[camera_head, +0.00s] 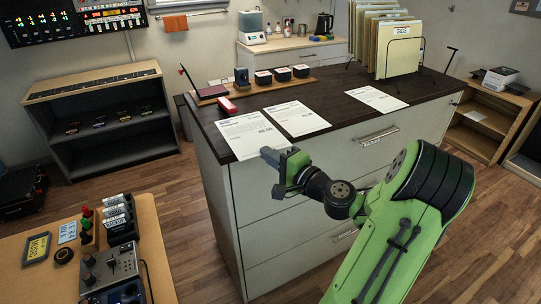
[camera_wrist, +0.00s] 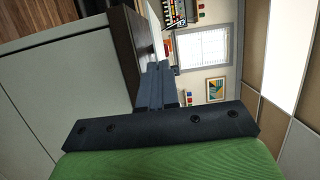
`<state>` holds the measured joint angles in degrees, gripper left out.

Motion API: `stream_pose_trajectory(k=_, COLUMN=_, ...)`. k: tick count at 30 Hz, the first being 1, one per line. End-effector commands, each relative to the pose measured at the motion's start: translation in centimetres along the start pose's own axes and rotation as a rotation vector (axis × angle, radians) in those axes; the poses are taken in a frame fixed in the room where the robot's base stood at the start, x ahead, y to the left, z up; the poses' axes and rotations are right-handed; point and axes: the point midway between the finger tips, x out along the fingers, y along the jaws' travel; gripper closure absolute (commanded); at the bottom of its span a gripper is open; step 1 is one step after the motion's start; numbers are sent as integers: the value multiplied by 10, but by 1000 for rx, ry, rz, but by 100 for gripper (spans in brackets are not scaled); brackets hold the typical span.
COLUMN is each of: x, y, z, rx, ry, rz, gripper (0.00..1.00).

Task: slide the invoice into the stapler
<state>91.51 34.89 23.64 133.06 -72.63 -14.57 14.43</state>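Three white printed sheets lie flat on the dark cabinet top: a left sheet (camera_head: 247,134), a middle sheet (camera_head: 296,118) and a right sheet (camera_head: 376,98). Their small print is too fine to tell which is the invoice. A small red object (camera_head: 227,105), perhaps the stapler, lies just behind the left sheet. My gripper (camera_head: 273,158) is at the cabinet's front edge, overlapping the left sheet's front right corner in the head view. In the wrist view its fingers (camera_wrist: 158,82) look close together beside the cabinet top.
A wire rack (camera_head: 400,50) of folders stands at the back right. A desk (camera_head: 40,285) with devices is at front left; floor lies between.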

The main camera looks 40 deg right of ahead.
Motion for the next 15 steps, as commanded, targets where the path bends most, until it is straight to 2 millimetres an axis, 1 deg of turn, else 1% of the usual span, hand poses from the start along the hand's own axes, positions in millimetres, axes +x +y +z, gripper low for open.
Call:
stream_pose_trajectory(k=1, x=2, y=4, z=0, rx=1, ry=-1, rz=-1, gripper=100)
stream_pose_trajectory(k=15, x=14, y=28, z=-4, rx=1, ry=-2, rz=-1, gripper=100)
